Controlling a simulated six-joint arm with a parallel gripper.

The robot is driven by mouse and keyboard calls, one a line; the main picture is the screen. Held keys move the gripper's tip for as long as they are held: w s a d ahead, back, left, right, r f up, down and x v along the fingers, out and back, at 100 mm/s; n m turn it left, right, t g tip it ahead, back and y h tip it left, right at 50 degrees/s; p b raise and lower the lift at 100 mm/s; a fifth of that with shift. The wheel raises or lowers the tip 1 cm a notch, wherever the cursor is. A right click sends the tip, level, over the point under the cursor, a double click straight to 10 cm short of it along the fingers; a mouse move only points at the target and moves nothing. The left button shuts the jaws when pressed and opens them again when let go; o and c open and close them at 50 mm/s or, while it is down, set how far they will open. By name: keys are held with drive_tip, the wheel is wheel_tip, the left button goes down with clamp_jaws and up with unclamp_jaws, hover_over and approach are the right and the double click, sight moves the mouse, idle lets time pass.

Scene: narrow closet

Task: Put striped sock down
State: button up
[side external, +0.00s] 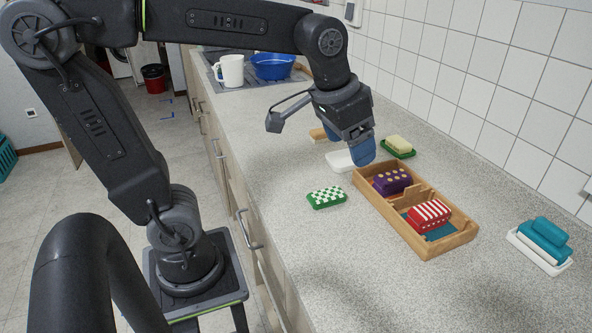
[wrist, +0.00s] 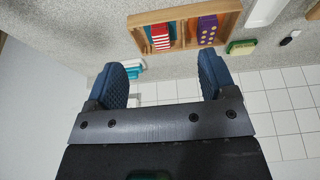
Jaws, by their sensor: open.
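The red-and-white striped sock (side external: 428,215) lies folded in the near compartment of a wooden tray (side external: 450,243) on the counter. It also shows in the wrist view (wrist: 160,37), beside a bare blue strip of the compartment floor. A purple sock with yellow dots (side external: 391,181) lies in the far compartment; it also shows in the wrist view (wrist: 207,28). A green-and-white checkered sock (side external: 326,197) lies on the counter left of the tray. My gripper (side external: 344,152) is above the counter near the tray's far end. Its blue fingers are apart, with nothing between them (wrist: 163,76).
A yellow sponge on a green dish (side external: 399,147) and a white block (side external: 340,160) stand beyond the tray. A teal item on a white dish (side external: 541,243) is at the right. A mug (side external: 230,71) and blue bowl (side external: 272,66) stand farther back. The tiled wall borders the counter.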

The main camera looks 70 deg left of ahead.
drive_tip(key=s+f+t, duration=0.1)
drive_tip(key=s+f, duration=0.3)
drive_tip(key=s, duration=0.5)
drive_tip(key=shift+s+a+t, duration=0.15)
drive_tip(key=shift+a+t, duration=0.05)
drive_tip(key=shift+t, duration=0.1)
